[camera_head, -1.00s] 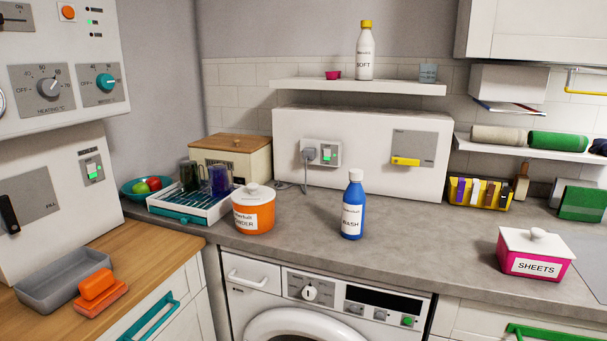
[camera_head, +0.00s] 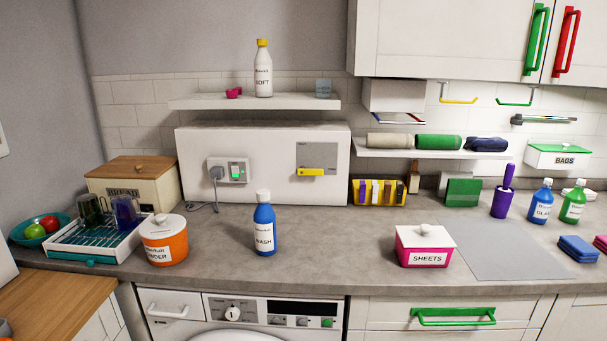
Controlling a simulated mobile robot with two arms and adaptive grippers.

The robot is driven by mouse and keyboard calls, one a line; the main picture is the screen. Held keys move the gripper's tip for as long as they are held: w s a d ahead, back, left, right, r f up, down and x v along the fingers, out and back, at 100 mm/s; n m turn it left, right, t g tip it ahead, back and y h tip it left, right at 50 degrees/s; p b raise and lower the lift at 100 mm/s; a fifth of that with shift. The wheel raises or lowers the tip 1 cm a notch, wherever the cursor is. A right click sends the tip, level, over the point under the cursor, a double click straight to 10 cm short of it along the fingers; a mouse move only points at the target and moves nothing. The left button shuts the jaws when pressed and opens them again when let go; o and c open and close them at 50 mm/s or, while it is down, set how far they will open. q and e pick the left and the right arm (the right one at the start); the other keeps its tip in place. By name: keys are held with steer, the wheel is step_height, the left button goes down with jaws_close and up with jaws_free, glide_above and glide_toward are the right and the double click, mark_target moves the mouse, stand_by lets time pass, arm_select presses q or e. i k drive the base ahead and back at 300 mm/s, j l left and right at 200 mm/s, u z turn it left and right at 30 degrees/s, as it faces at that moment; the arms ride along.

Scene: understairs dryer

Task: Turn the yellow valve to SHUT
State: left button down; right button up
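The yellow valve (camera_head: 310,172) is a short yellow lever lying level across the lower part of a grey plate (camera_head: 317,157). The plate is on the front of a white boxed panel (camera_head: 282,188) at the back of the counter. Lettering on the plate is too small to read. Neither of my grippers shows in the head view.
A blue WASH bottle (camera_head: 264,225) stands in front of the panel, left of the valve. A pink SHEETS box (camera_head: 425,248) is to the right, and a yellow rack (camera_head: 380,195) stands beside the panel. A shelf (camera_head: 255,102) hangs above. Counter below the valve is clear.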

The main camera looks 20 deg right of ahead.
mark_target(302, 171)
steer(key=i+j+z, duration=0.1)
steer(key=i+j, duration=0.25)
steer(key=i, duration=0.15)
steer(key=i+j+z, duration=0.1)
steer(key=i+j, duration=0.25)
steer(key=i, duration=0.2)
